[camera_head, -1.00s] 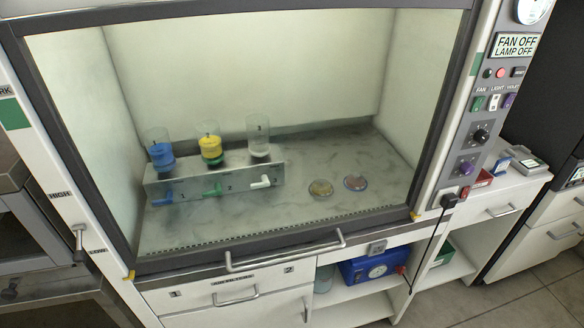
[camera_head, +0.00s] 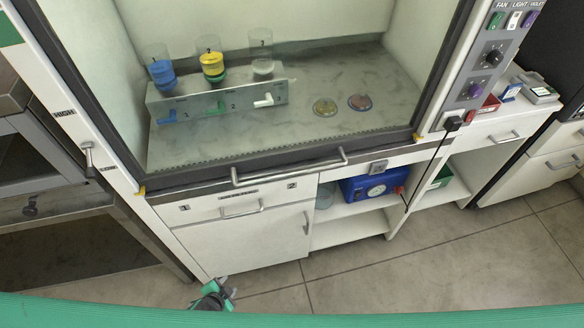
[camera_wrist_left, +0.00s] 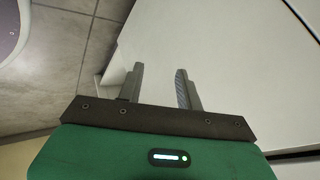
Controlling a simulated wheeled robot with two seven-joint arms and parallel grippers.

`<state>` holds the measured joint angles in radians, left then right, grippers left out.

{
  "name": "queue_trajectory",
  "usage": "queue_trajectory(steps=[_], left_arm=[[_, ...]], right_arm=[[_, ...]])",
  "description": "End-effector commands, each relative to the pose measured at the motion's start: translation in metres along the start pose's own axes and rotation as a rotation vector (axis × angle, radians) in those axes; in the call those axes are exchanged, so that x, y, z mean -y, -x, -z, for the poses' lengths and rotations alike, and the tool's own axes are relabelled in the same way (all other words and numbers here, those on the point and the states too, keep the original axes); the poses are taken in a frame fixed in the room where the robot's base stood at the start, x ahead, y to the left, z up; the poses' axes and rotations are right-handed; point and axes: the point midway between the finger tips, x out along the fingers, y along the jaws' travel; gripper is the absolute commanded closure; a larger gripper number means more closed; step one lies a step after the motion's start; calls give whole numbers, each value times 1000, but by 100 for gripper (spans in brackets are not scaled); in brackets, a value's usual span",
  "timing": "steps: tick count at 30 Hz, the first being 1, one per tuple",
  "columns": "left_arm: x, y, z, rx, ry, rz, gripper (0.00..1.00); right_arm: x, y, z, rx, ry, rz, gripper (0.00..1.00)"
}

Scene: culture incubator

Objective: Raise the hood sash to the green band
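The hood sash (camera_head: 395,142) is a glass pane in a dark frame. Its lower rail sits low, near the yellow marks at the bottom of the side posts. A silver bar handle (camera_head: 290,168) runs along the rail. A green band (camera_head: 8,30) shows at the upper left of the left post, above the HIGH label. My left gripper (camera_head: 222,288) is low in front of the cabinet, well below the handle and apart from it. In the left wrist view its two grey fingers (camera_wrist_left: 160,72) are spread with nothing between them. My right gripper is not in view.
Behind the glass stand a rack (camera_head: 215,103) with blue, yellow and clear vessels and two dishes (camera_head: 325,107). Cabinet drawers (camera_head: 235,208) and a blue device (camera_head: 372,186) on an open shelf lie below. A black cord (camera_head: 429,165) hangs at right. The front floor is clear.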

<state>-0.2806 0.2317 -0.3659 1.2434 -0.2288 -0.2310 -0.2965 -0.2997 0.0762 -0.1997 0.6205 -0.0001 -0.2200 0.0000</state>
Motion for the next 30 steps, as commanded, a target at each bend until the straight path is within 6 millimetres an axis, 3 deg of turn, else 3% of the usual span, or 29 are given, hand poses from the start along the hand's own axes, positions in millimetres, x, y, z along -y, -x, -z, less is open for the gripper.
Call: queue_trajectory(steps=[1,6,12,15,18,22,26,30], left_arm=[[23,10,35,-65,-79,38,64],[78,57,141,-257,-337,169,64],[118,142,252,-458,-605,347,64],[129,184,291,-533,-699,427,64],[135,216,316,-582,-763,487,64],[138,237,331,-614,-802,527,64],[140,237,339,-619,-810,537,64],[145,224,351,-618,-808,536,64]], right_arm=[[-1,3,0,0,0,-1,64],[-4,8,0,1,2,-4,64],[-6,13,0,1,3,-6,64],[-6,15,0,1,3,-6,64],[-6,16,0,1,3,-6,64],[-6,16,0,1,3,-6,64],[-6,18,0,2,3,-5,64],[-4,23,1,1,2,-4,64]])
